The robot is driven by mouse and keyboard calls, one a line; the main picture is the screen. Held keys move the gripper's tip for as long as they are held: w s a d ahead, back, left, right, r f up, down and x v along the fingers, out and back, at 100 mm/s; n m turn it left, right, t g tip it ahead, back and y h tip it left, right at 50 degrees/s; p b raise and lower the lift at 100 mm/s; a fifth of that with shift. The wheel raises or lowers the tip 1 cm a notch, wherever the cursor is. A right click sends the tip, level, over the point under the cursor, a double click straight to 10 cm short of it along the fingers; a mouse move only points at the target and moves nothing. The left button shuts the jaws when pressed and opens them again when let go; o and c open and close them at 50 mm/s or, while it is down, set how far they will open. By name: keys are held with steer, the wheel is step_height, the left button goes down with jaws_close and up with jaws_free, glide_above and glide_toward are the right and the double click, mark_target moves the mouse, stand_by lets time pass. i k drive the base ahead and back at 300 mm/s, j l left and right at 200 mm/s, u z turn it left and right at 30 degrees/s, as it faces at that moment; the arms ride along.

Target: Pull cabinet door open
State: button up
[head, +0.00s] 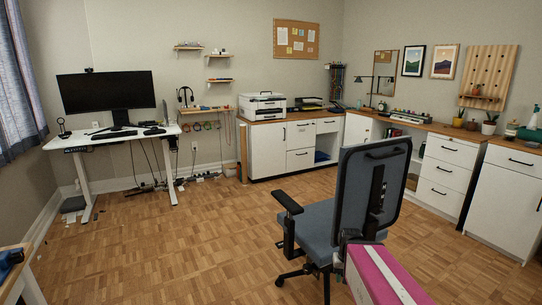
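Several white cabinets stand along the walls. The back cabinet has a door (267,151) at its left with a dark vertical handle (284,135); this door looks shut. In the corner, another white door (357,130) is partly hidden behind the office chair. At the far right, a white cabinet has a drawer above a door (502,207) with a dark upright handle (540,203) at the picture edge; it looks shut. I cannot tell which door the task means. My gripper is not in view.
An office chair (370,185) stands in front of the right cabinets. A pink box-like thing with a white stripe (372,274) is close at the bottom. A white standing desk (98,139) is at the left. The wooden floor (190,235) is clear left of the chair.

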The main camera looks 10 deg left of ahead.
mark_target(269, 141)
steer(key=i+j+u, duration=0.2)
steer(key=j, duration=0.2)
steer(key=i+j+u, duration=0.25)
steer(key=j, duration=0.15)
steer(key=i+j+u, duration=0.2)
steer(key=j, duration=0.15)
steer(key=i+j+u, duration=0.15)
steer(key=i+j, duration=0.15)
steer(key=i, duration=0.25)
steer(key=i+j+u, duration=0.1)
steer(key=i+j, duration=0.15)
steer(key=i, duration=0.25)
steer(key=i+j+u, duration=0.15)
steer(key=i, duration=0.4)
steer(key=i+z, duration=0.25)
steer(key=i, duration=0.35)
steer(key=i+z, duration=0.25)
steer(key=i, duration=0.35)
steer(key=i+j+z, duration=0.25)
steer(key=i, duration=0.3)
steer(key=i+l+z, duration=0.2)
steer(key=i+z, duration=0.2)
steer(key=i, duration=0.35)
steer(key=i+z, duration=0.45)
steer(key=i, duration=0.3)
steer(key=i+l+u, duration=0.2)
steer(key=i, duration=0.25)
steer(key=i+u, duration=0.15)
steer(key=i, duration=0.35)
